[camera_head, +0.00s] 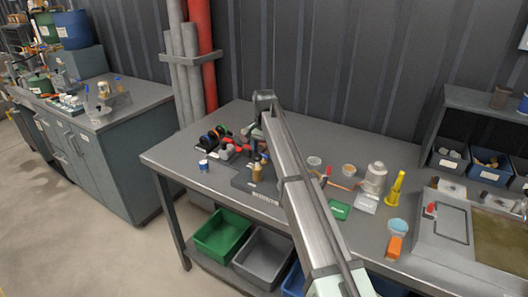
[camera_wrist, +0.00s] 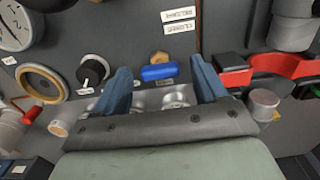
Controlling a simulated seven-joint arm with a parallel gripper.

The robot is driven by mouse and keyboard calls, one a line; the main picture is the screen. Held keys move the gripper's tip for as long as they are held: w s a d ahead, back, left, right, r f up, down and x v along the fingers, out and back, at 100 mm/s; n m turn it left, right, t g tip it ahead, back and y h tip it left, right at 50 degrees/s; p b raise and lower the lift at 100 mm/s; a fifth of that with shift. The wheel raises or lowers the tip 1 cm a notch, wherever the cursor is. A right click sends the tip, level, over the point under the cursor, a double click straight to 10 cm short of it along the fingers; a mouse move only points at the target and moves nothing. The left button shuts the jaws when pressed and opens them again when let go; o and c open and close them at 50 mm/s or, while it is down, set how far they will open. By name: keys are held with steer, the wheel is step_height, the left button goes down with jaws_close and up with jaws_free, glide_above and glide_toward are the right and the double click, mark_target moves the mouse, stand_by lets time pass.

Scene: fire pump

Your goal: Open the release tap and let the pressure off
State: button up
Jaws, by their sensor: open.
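In the wrist view, a short blue handle (camera_wrist: 159,72) with a brass-coloured knob or fitting (camera_wrist: 159,57) behind it sits on a dark grey panel, and looks like the release tap. Its blue bar lies roughly crosswise in the picture. Two white labels, seen upside down, are just above it; one seems to read CLOSED (camera_wrist: 179,26). My gripper (camera_wrist: 160,80) is open, with one blue finger on each side of the handle and gaps on both sides. Whether the fingertips reach as deep as the handle is unclear. In the head view my arm hides the gripper and handle.
A round gauge (camera_wrist: 14,25), a black knob (camera_wrist: 92,70), a tan-ringed port (camera_wrist: 42,82) and a red lever (camera_wrist: 27,111) lie left of the fingers. A red bracket (camera_wrist: 270,68) and a grey cylinder (camera_wrist: 264,103) stand close on the right. The workbench (camera_head: 160,156) holds several small items.

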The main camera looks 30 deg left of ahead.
steer(key=c, duration=1.1)
steer(key=shift+o, duration=0.2)
